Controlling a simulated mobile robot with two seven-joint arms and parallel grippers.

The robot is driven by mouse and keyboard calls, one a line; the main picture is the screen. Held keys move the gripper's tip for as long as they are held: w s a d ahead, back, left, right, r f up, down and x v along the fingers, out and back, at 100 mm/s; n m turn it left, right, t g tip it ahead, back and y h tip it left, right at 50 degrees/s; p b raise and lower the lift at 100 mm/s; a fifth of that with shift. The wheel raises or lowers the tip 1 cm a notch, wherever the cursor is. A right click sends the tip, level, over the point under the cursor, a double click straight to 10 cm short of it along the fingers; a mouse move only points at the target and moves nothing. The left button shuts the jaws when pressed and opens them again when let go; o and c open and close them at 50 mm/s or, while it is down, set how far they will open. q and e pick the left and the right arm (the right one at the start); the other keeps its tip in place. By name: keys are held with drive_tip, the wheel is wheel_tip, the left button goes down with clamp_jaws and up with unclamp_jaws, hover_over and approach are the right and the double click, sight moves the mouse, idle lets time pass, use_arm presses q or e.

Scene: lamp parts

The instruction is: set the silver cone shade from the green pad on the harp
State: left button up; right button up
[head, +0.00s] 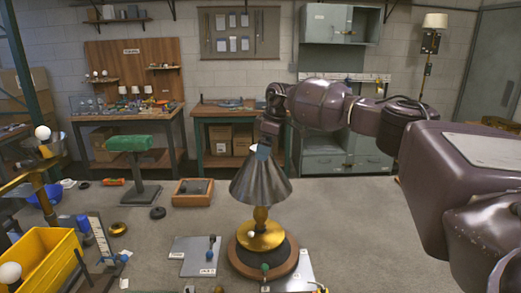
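The silver cone shade (260,180) is upright, wide end down, over the brass lamp stem (261,216). The lamp's dark round base with a wooden rim (236,262) stands on the grey work surface. The harp is hidden inside or behind the shade, so I cannot tell whether the shade rests on it. My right gripper (264,149) points down at the narrow top of the shade and meets it in the picture; its fingers are too small to read. The green pad (130,143) on its stand, at the left, is bare. My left gripper is not in view.
A wooden tray (193,193) lies left of the lamp, and a black ring (158,212) lies beside it. A grey plate (194,256) lies close to the lamp base. A yellow bin (42,262) stands at the front left. The surface behind the lamp's left side is mostly clear.

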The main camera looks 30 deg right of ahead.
idle(0.4)
drive_tip(key=shift+v, duration=1.15)
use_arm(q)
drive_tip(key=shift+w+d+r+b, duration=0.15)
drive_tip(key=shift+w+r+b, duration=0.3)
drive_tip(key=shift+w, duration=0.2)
use_arm(e)
drive_tip(key=v, duration=0.8)
drive_tip(key=shift+r, duration=0.25)
drive_tip(key=shift+d+f, duration=0.1)
